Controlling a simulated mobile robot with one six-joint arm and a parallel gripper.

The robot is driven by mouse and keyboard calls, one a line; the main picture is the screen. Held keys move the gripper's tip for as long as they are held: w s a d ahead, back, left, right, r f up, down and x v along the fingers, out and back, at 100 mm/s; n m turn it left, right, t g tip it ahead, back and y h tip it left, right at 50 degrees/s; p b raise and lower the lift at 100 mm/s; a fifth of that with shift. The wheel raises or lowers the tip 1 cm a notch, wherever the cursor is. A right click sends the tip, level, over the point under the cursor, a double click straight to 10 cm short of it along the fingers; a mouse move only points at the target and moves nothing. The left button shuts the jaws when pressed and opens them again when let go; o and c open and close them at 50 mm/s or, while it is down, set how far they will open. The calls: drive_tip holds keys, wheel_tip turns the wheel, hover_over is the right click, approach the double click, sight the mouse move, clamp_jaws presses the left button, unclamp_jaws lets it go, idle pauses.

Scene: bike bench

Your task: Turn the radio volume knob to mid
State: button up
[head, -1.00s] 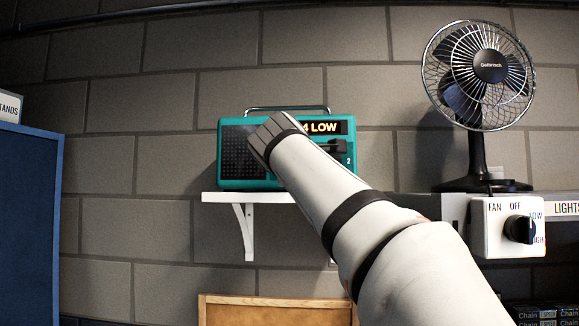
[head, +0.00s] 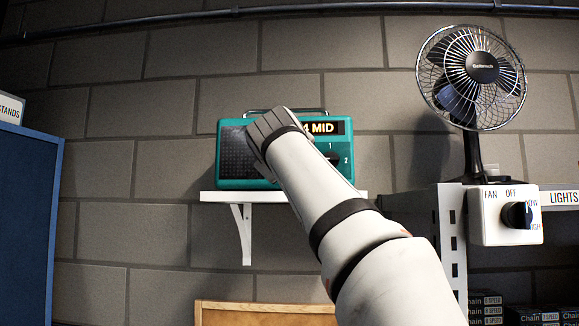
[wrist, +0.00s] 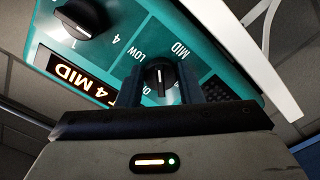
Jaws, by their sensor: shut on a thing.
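The teal radio (head: 235,150) stands on a white wall shelf, and its display reads "4 MID" in the head view. In the wrist view, the radio (wrist: 215,70) shows close up and turned over. The black volume knob (wrist: 159,76) sits between the two fingers of my gripper (wrist: 160,88), which is shut on it. The labels "LOW" and "MID" show beside the knob. In the head view my arm hides the volume knob and the fingertips. A second black knob (wrist: 80,18), with numbers around it, is clear of my fingers.
The white shelf (head: 215,197) holds the radio. To the right are a desk fan (head: 480,75) and a white switch box (head: 488,230) with a black fan knob. A blue board (head: 25,220) stands at the left.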

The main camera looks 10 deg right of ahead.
drive_tip(key=shift+w+a+f+m+b, duration=0.15)
drive_tip(key=shift+m+b, duration=0.35)
drive_tip(key=shift+m, duration=1.55)
drive_tip(key=shift+a+f+m+b, duration=0.1)
drive_tip(key=shift+m+b, duration=0.4)
drive_tip(key=shift+m, duration=1.55)
drive_tip(key=o, duration=1)
drive_tip(key=shift+c, duration=0.2)
drive_tip(key=shift+r, duration=0.1)
drive_tip(key=b+v, duration=0.2)
drive_tip(key=v, duration=0.6)
